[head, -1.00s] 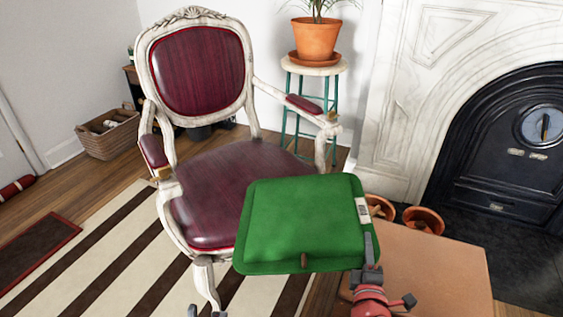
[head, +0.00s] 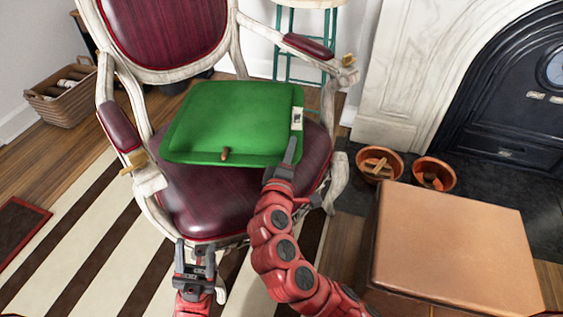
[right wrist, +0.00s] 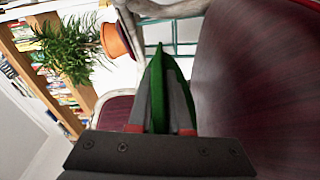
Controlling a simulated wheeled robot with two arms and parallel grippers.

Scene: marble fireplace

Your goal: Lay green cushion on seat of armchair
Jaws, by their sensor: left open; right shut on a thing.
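The green cushion (head: 225,118) is square, with a white label and a small brown tab. In the head view it is over the dark red seat (head: 210,200) of the white-framed armchair (head: 130,85). My right gripper (head: 288,160) is shut on the cushion's near right corner. In the right wrist view the cushion (right wrist: 157,90) shows edge-on between the fingers, beside the seat (right wrist: 260,80). I cannot tell whether the cushion's underside touches the seat. My left gripper (head: 195,250) is open and empty, low in front of the chair's front edge.
A brown box-shaped stool (head: 455,240) stands at the right. Terracotta pots (head: 380,163) sit by the marble fireplace (head: 400,90). A teal-legged plant stand (head: 300,45) is behind the chair's right arm. A basket (head: 65,98) is at the left wall. The striped rug (head: 65,250) is clear.

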